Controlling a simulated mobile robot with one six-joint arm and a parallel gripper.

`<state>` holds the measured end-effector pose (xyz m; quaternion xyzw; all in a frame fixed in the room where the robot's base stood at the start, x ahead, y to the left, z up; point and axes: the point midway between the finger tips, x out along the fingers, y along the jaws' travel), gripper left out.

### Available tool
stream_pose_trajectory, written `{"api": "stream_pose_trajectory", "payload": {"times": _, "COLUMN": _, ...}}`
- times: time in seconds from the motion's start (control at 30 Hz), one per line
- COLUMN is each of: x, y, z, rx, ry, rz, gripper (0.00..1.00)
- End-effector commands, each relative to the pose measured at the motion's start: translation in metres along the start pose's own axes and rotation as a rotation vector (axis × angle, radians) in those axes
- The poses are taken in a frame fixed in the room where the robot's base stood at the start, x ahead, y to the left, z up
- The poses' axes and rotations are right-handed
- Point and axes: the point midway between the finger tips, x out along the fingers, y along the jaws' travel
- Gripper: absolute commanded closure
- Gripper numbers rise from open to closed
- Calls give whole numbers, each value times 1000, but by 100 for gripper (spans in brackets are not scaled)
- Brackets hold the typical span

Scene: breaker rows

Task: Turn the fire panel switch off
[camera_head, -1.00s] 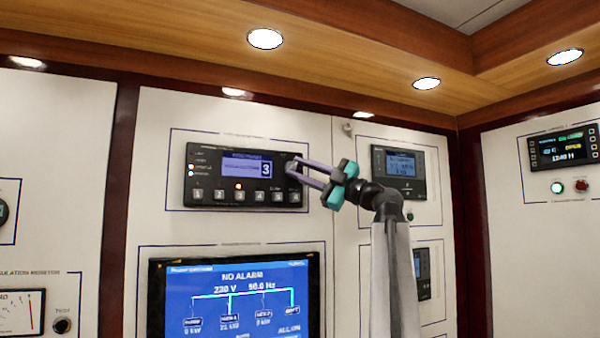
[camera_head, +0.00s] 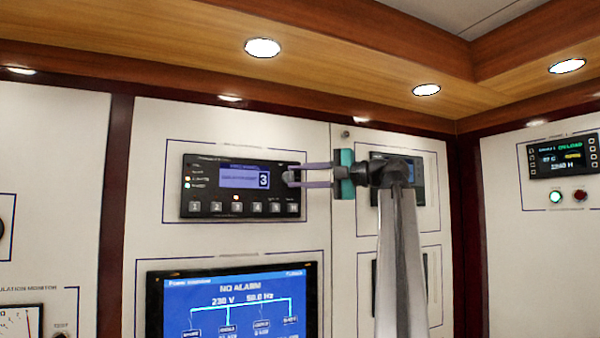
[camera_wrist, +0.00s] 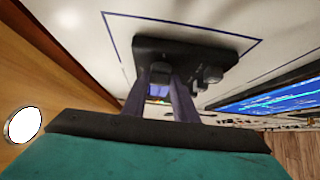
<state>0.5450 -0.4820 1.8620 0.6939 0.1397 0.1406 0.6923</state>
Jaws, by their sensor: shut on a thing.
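The black fire panel (camera_head: 208,171) is on the white wall, with a lit display (camera_head: 243,177) reading 3 and a row of numbered keys (camera_head: 244,207) below. A small round grey switch knob (camera_head: 288,177) sits at the panel's right side, partly covered by my fingers. My gripper (camera_head: 291,176) reaches in from the right, with two purple fingers lying level, and is shut on the knob. In the wrist view the fingers (camera_wrist: 171,92) run up to the dark panel (camera_wrist: 175,47); the grip itself is hard to make out there.
A large blue screen (camera_head: 240,310) reading NO ALARM is below the panel. Another dark display unit (camera_head: 413,172) is behind my wrist on the right. A further panel (camera_head: 562,155) with green and red buttons is at far right. A wooden ledge with lamps runs above.

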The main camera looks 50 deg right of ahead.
Motion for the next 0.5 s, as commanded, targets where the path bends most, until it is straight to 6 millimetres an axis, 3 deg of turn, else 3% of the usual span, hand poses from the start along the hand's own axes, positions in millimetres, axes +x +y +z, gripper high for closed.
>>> {"api": "stream_pose_trajectory", "payload": {"times": 0.47, "x": 1, "y": 0, "z": 0, "rx": -13, "ry": 0, "rz": -11, "gripper": 96}}
{"api": "stream_pose_trajectory", "payload": {"times": 0.5, "x": 1, "y": 0, "z": 0, "rx": -13, "ry": 0, "rz": -11, "gripper": 72}}
